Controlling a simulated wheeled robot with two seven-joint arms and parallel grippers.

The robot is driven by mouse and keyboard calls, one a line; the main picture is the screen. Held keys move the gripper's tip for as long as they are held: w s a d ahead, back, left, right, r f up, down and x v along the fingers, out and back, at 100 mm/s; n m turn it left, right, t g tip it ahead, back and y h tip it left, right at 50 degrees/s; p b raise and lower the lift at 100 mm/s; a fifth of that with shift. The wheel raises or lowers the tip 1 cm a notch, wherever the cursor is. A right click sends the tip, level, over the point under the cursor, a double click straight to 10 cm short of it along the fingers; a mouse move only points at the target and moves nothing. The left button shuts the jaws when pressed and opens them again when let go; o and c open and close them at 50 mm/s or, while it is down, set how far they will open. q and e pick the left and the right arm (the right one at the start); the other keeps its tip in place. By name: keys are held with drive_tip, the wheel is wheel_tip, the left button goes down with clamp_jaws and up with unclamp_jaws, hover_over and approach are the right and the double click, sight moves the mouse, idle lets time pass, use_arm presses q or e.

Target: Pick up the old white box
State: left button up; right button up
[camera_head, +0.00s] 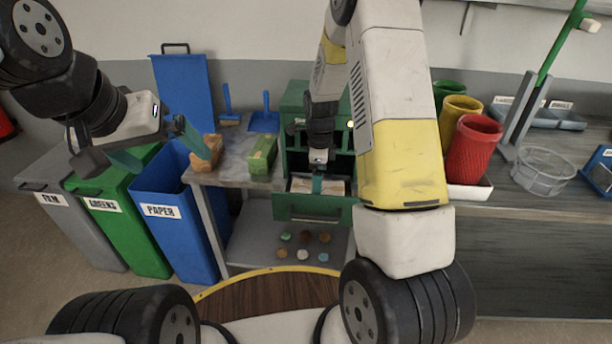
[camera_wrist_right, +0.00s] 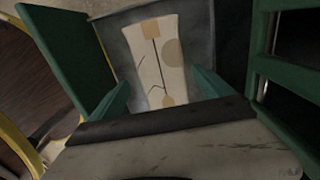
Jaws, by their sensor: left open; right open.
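The old white box (camera_wrist_right: 155,60) is pale with tan patches, a round tan spot and dark crack-like lines. It lies in the open green drawer (camera_head: 312,207) of the cabinet; in the head view the box (camera_head: 338,188) is partly hidden by my right gripper (camera_head: 317,184). That gripper points down into the drawer. In the right wrist view its two green fingers (camera_wrist_right: 163,90) are apart, one on each side of the box's near end; contact cannot be told. My left gripper (camera_head: 170,158) is open and empty above the bins, beside a brown block (camera_head: 207,152).
A green block (camera_head: 262,155) lies on the grey bench left of the cabinet. Grey, green and blue bins (camera_head: 178,235) stand at the left. Several small discs (camera_head: 305,238) lie on the lower shelf. Red, yellow and green containers (camera_head: 472,150) stand on the right counter.

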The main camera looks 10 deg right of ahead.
drive_tip(key=shift+w+f, duration=0.2)
drive_tip(key=shift+f, duration=1.75)
